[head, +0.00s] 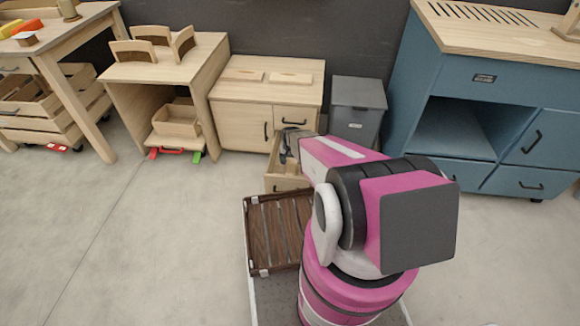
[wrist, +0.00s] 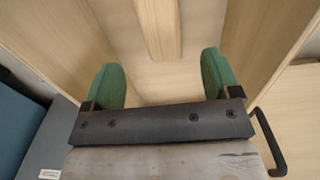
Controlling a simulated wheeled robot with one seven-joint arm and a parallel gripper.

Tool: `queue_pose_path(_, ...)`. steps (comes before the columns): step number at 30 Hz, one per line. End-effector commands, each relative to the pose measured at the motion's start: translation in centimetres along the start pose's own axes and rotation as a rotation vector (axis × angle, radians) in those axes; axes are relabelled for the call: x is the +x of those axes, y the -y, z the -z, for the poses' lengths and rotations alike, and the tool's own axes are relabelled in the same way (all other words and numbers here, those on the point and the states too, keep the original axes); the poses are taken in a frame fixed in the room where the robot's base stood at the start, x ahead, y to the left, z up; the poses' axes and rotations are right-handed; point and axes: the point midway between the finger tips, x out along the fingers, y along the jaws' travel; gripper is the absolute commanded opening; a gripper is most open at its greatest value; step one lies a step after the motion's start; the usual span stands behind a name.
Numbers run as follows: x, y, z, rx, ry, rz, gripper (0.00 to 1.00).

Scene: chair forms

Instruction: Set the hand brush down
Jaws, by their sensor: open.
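My gripper (wrist: 160,66) is open, its two green finger pads apart with nothing touching between them. In the head view my gripper (head: 288,150) is over an open wooden drawer (head: 286,184) in front of the low wooden cabinet (head: 243,112). A pale wooden bar (wrist: 158,28) lies ahead of the fingers, between pale wood walls, in the wrist view. It looks like the hand brush's handle, but no bristles show, so I cannot be sure. It appears apart from both fingers. In the head view my arm and gripper hide most of the drawer's inside.
A grey bin (head: 358,108) stands close right of the cabinet; a blue workbench (head: 505,80) is farther right. A dark slatted wooden tray (head: 272,232) is near my base. A dark handle (wrist: 268,142) is close to the gripper's right side. Floor at left is clear.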

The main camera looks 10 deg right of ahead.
Motion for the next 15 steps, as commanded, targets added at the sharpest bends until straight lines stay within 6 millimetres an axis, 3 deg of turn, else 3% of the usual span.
queue_pose_path(8,-3.4,-0.2,-0.7,-0.01,-0.001,0.0,0.83)
queue_pose_path(11,-7.3,-0.8,-2.3,-0.036,-0.003,0.001,0.83)
queue_pose_path(15,-15.4,-2.1,-6.4,-0.103,-0.007,0.002,0.83)
